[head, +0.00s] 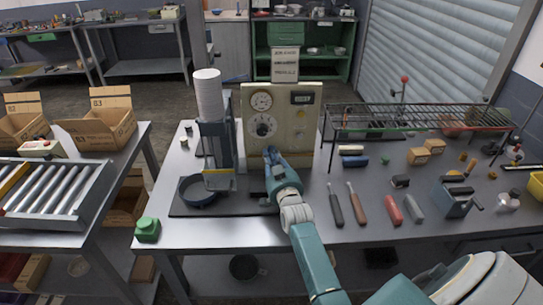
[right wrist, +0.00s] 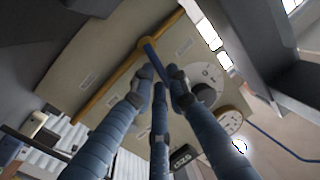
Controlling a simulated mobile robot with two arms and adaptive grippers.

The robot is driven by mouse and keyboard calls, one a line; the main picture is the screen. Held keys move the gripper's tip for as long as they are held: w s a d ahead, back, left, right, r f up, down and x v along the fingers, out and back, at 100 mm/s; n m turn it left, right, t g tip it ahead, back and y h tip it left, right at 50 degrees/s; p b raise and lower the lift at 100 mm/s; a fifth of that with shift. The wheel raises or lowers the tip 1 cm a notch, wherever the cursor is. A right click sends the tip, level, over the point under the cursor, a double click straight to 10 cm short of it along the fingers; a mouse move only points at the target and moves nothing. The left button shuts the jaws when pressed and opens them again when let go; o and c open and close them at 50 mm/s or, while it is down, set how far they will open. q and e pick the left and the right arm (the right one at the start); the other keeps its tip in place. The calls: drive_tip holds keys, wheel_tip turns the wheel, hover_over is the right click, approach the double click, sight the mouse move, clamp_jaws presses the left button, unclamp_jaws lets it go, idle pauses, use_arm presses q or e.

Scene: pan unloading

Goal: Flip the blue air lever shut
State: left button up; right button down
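The blue air lever (right wrist: 157,60) shows in the right wrist view as a short slanted bar on a round brass-coloured joint of a yellow pipe (right wrist: 110,82). My right gripper (right wrist: 160,77) has its blue-grey fingers around the lever's near end. The fingertips are close together with a gap between them; I cannot tell whether they touch the lever. In the head view my right gripper (head: 270,155) is in front of the beige control panel (head: 281,120), and it hides the lever there. My left gripper is not in view.
A press with a white cylinder (head: 208,95) stands left of the panel, with a dark pan (head: 198,192) below it. A green-topped block (head: 147,230) sits at the table's left front corner. A wire rack (head: 410,118) and several tools stand to the right.

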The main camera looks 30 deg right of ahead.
drive_tip(key=shift+w+a+r+n+p, duration=0.15)
drive_tip(key=shift+a+r+n+p, duration=0.2)
drive_tip(key=shift+n+p, duration=0.4)
drive_tip(key=shift+w+a+f+n+g+p, duration=0.15)
drive_tip(key=shift+n+g+p, duration=0.15)
drive_tip(key=shift+n, duration=0.35)
drive_tip(key=c, duration=1.7)
unclamp_jaws()
drive_tip(key=v, duration=1.2)
